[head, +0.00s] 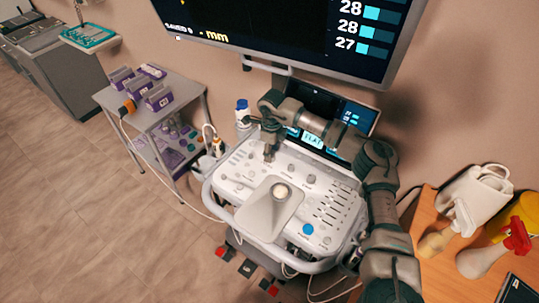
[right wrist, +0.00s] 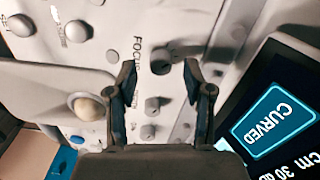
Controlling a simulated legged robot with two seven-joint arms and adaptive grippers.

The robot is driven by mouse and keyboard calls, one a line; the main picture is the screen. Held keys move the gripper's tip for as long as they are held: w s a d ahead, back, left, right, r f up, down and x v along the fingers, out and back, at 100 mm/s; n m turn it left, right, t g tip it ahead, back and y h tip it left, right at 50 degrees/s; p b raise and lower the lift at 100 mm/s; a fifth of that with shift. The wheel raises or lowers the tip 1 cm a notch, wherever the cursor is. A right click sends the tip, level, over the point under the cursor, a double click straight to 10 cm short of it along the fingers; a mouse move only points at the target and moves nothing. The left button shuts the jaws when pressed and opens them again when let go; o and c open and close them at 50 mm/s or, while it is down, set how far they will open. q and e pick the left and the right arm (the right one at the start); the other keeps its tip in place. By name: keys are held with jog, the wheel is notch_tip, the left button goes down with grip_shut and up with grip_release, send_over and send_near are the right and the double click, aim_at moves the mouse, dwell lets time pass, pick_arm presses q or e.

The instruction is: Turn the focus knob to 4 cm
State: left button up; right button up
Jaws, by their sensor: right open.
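The ultrasound console (head: 228,190) stands in the middle of the head view, with a white panel of knobs and buttons. My right gripper (head: 268,154) points down over the panel's far left part; it also shows in the right wrist view (right wrist: 160,68). Its two fingers are open and apart. The dark focus knob (right wrist: 160,62) lies between the fingertips in the right wrist view, beside a FOCUS label. I cannot tell whether the fingers touch it. Its setting is not readable. My left gripper is not in view.
More knobs (right wrist: 152,107) sit close to the focus knob. A trackball (right wrist: 88,107) and a touch screen (right wrist: 275,120) flank the gripper. A large monitor (head: 290,30) hangs behind. A cart (head: 165,110) stands left, and a wooden table (head: 440,255) with a spray bottle (head: 490,256) stands right.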

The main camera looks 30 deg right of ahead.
jog(key=shift+d+f, duration=0.35)
jog(key=shift+f, duration=0.25)
jog(key=shift+d+f, duration=0.35)
jog(key=shift+f, duration=0.2)
jog(key=shift+a+r, duration=0.15)
jog(key=shift+a, duration=0.35)
jog(key=shift+a+r, duration=0.1)
jog(key=shift+a, duration=0.2)
jog(key=shift+c, duration=0.7)
jog(key=shift+a, duration=0.2)
jog(key=c, duration=0.8)
jog(key=shift+d, duration=0.1)
grip_shut()
jog(key=shift+s+d+f, duration=0.15)
jog(key=shift+d+f, duration=0.1)
jog(key=shift+d, duration=0.25)
jog(key=shift+a, duration=0.3)
